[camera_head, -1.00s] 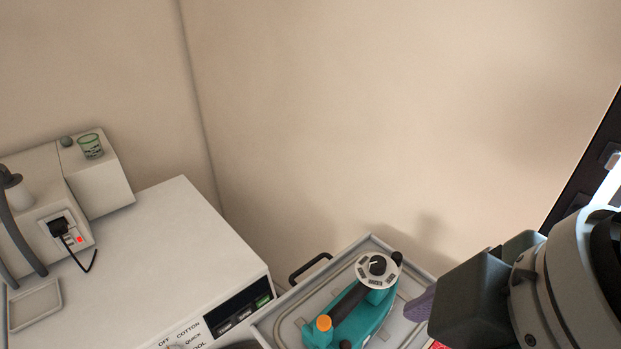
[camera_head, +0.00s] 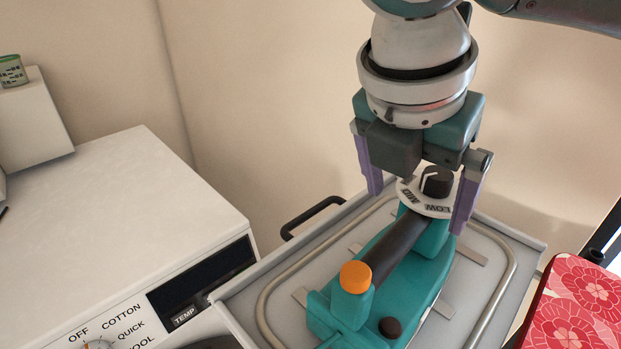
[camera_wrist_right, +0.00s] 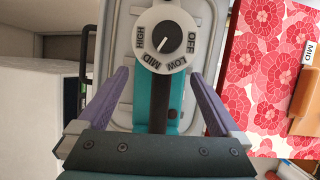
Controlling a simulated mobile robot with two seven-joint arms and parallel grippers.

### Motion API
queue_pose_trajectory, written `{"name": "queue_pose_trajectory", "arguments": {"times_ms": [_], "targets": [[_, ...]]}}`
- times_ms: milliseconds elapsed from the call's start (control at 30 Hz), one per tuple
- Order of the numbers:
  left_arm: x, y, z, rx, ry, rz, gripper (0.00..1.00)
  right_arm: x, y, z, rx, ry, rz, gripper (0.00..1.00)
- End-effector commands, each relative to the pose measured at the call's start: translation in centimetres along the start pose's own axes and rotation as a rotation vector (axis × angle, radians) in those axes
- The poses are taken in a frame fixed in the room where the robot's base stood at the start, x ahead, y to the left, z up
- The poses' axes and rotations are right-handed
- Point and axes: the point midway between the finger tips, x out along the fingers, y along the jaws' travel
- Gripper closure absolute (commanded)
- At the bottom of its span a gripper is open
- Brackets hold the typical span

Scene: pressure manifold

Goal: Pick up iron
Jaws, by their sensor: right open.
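The teal iron (camera_head: 400,275) lies on a grey metal tray (camera_head: 515,235). It has a black handle, an orange button and a white dial with a black knob at its far end. My right gripper (camera_head: 418,208) is open above the dial end, its purple fingers on either side of the dial. In the right wrist view, the iron (camera_wrist_right: 178,95) sits between the two open fingers of the gripper (camera_wrist_right: 165,98), with the dial facing the camera. I cannot tell whether the fingers touch it. My left gripper is not in view.
A white washing machine (camera_head: 120,210) stands left of the tray, with a labelled dial and dark display. A black tray handle (camera_head: 312,216) sticks out at the back left. A red flowered board (camera_head: 585,300) lies to the right. A beige wall is behind.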

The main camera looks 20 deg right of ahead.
Motion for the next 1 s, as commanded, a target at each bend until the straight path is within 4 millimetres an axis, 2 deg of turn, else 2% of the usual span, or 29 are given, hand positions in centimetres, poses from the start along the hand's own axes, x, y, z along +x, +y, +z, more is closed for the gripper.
{"name": "queue_pose_trajectory", "arguments": {"times_ms": [33,267,500,800,1000], "targets": [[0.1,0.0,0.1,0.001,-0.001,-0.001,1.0,0.8,-0.1,0.0,0.001,-0.001,-0.003,0.0],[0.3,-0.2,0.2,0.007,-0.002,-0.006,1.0,3.0,-0.2,-0.2,0.001,0.0,-0.001,0.0],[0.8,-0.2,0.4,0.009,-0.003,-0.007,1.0,6.6,-0.4,-0.7,0.002,0.0,0.001,0.0],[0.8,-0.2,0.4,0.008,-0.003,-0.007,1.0,7.1,-0.4,-0.6,0.0,0.0,0.004,0.0],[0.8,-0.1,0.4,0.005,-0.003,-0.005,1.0,7.1,-0.4,-0.6,0.0,0.0,0.004,0.21]]}}
